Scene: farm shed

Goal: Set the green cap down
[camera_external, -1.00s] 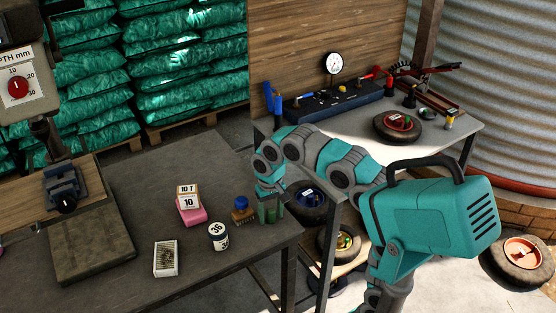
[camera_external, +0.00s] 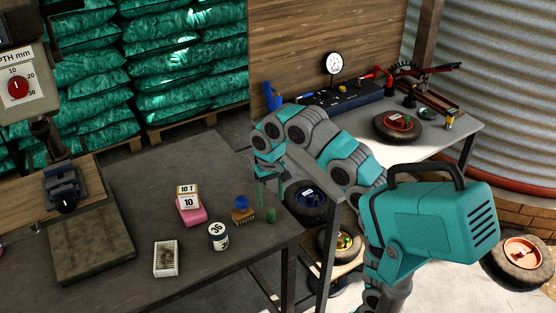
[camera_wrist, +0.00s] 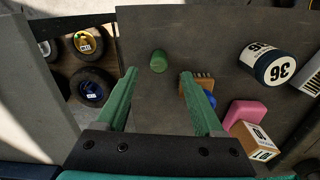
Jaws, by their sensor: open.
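The green cap (camera_external: 271,215) stands on the dark table (camera_external: 150,200) near its right edge, just right of a brush-like wooden block with a blue knob (camera_external: 242,210). In the wrist view the green cap (camera_wrist: 158,62) lies on the table beyond the fingertips, apart from both fingers. My gripper (camera_external: 270,190) is above the cap in the external view, with empty space between its fingers. In the wrist view my gripper (camera_wrist: 158,78) has its two green fingers spread wide, with nothing held.
A white-and-black cylinder marked 36 (camera_external: 218,236), a pink block (camera_external: 191,215) under a box marked 10, and a small tray (camera_external: 166,258) stand left of the cap. Wheels (camera_wrist: 90,88) lie on a lower shelf beyond the table edge. The middle of the table is clear.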

